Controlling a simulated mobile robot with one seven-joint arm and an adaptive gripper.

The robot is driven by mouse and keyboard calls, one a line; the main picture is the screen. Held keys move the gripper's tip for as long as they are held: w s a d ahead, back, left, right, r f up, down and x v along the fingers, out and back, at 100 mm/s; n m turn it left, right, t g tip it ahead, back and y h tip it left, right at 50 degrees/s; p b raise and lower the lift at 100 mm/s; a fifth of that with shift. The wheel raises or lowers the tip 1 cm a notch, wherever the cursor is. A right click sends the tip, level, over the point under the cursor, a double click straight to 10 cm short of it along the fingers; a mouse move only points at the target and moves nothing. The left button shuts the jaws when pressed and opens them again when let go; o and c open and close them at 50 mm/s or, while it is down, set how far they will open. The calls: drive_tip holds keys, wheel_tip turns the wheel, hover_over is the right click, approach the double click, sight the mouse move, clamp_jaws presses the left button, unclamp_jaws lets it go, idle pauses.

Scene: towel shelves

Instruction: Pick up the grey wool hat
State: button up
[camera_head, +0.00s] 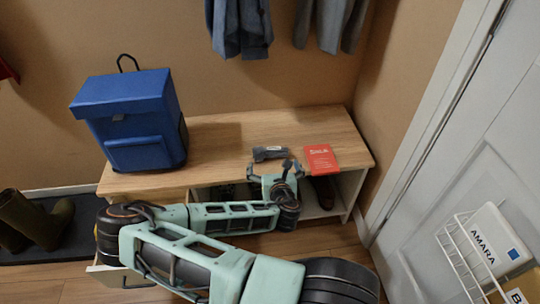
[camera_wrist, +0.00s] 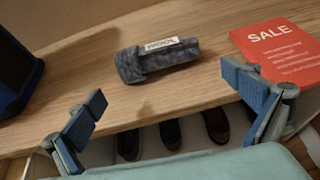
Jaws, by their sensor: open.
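The grey wool hat (camera_head: 270,153) lies rolled up on the wooden bench top, with a white label marked WOOL on it. In the wrist view the hat (camera_wrist: 157,61) lies beyond my fingertips, roughly centred between them. My gripper (camera_head: 278,172) is at the front edge of the bench, just on the near side of the hat. In the wrist view my gripper (camera_wrist: 172,95) has its two blue-padded fingers spread wide with nothing between them. The hat is apart from both fingers and in full view there.
A red SALE card (camera_wrist: 280,48) lies right of the hat, close to the right finger. A blue backpack (camera_head: 135,120) stands on the bench (camera_head: 235,125) at left. Shoes (camera_wrist: 170,133) sit on the shelf below. Jackets (camera_head: 240,28) hang above.

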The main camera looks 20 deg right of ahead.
sight(271, 156)
drive_tip(key=b+x, duration=0.1)
drive_tip(key=x, duration=0.1)
drive_tip(key=b+x, duration=0.1)
drive_tip(key=x, duration=0.5)
drive_tip(key=shift+w+r+b, duration=0.2)
drive_tip(key=shift+w+b, duration=0.2)
drive_tip(key=c, duration=0.9)
drive_tip(key=shift+o, duration=0.2)
drive_tip(key=shift+r, duration=0.1)
